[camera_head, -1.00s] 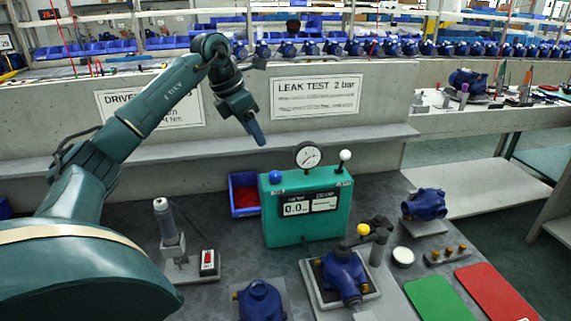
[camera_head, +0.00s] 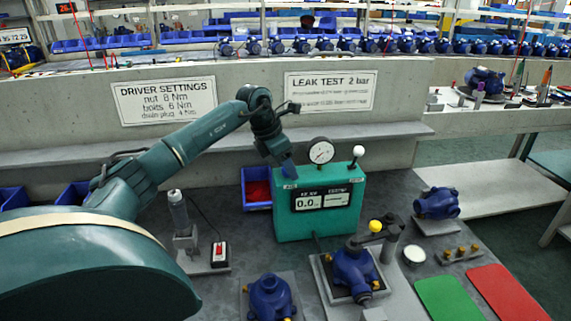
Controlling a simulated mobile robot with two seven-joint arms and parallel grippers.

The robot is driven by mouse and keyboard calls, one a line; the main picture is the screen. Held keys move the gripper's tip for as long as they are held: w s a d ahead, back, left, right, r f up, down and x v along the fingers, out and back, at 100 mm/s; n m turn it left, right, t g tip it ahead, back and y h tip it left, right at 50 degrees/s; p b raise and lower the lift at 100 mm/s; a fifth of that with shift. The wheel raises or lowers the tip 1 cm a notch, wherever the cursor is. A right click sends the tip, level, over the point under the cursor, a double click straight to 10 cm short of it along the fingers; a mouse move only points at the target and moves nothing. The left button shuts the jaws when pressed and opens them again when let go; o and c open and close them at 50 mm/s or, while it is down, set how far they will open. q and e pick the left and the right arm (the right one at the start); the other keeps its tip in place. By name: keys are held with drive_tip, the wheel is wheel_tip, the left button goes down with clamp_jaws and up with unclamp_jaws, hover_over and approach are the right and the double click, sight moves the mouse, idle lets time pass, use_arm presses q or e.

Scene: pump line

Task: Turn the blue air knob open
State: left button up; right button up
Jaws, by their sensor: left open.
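The green leak test box (camera_head: 320,221) stands on the grey bench in the head view, with a dial gauge and a white-topped lever on top. The blue air knob is at the top left of this box; my left gripper (camera_head: 287,167) is now in front of it or over it, so the knob is largely hidden. The gripper points down and is open. I cannot tell whether its fingers touch the knob or are around it. The display on the box reads 0.0. My right gripper is not in view.
A blue bin with red contents (camera_head: 244,190) stands left of the box. A blue pump (camera_head: 354,270) sits on a fixture in front, with a yellow-knobbed clamp (camera_head: 376,226) beside it. Green (camera_head: 447,300) and red (camera_head: 507,293) mats lie at the front right.

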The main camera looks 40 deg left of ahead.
use_arm(q)
drive_tip(key=shift+c, duration=0.4)
drive_tip(key=c, duration=0.9)
